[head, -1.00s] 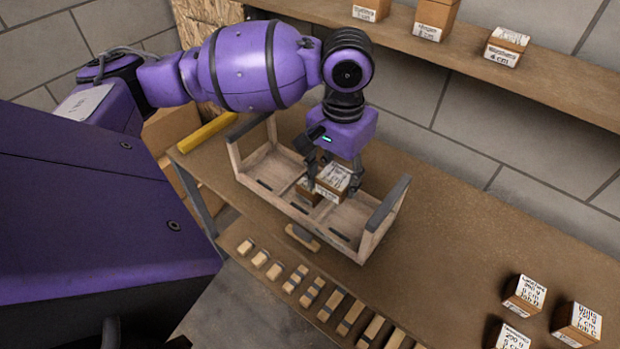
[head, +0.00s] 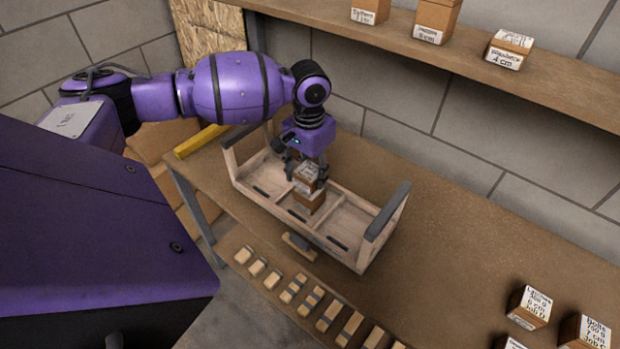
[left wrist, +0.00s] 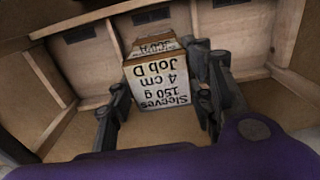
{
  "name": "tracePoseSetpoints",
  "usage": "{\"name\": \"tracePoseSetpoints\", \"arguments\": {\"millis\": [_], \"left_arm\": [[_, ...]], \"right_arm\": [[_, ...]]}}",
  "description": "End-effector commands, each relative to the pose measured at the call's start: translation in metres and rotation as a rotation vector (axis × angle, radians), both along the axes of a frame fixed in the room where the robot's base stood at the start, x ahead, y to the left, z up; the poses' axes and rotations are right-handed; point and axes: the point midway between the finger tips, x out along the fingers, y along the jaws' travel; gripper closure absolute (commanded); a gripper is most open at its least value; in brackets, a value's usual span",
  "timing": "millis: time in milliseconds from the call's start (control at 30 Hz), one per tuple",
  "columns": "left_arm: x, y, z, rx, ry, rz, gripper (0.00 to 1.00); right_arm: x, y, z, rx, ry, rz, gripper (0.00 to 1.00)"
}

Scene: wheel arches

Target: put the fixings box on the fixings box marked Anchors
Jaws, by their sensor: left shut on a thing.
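My left gripper (head: 306,172) is shut on a small brown fixings box (head: 304,187) with white labels. In the left wrist view the held box (left wrist: 160,85) sits between the fingers (left wrist: 162,100), and its label reads Sleeves, 150 g, 4 cm, Job D. A second brown box (head: 310,203) is directly below it in the wooden tote's middle compartment. I cannot read its marking, nor tell whether the two boxes touch. The wooden tote (head: 340,262) has grey-topped ends and stands on the workbench. My right gripper is not in view.
Several labelled boxes stand at the bench's right end, including one box (head: 530,307). More labelled boxes, such as one (head: 508,50), stand on the wall shelf (head: 560,88). Wooden blocks lie in a row before the tote.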

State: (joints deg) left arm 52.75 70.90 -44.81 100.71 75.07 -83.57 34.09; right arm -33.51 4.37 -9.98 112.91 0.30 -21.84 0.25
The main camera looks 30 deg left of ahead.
Motion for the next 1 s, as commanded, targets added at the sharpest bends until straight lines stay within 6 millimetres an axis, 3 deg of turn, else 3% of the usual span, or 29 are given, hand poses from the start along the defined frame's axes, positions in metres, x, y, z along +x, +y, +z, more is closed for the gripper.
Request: {"name": "tracePoseSetpoints", "arguments": {"millis": [133, 500, 533, 633, 1000], "left_arm": [[-0.002, -0.001, -0.023, -0.001, 0.004, -0.002, 0.82], [-0.002, -0.002, -0.026, -0.002, 0.003, -0.001, 0.82], [-0.002, -0.002, -0.026, -0.002, 0.003, -0.002, 0.5], [-0.002, -0.002, -0.026, -0.001, 0.003, -0.002, 0.36], [-0.001, -0.001, -0.024, 0.0, 0.002, -0.002, 0.33]], "right_arm": [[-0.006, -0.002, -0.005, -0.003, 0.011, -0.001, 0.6], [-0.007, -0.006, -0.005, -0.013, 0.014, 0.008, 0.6], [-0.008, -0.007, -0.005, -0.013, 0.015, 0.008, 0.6], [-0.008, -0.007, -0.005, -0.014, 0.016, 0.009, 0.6], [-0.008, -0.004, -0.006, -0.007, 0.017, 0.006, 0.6]]}}
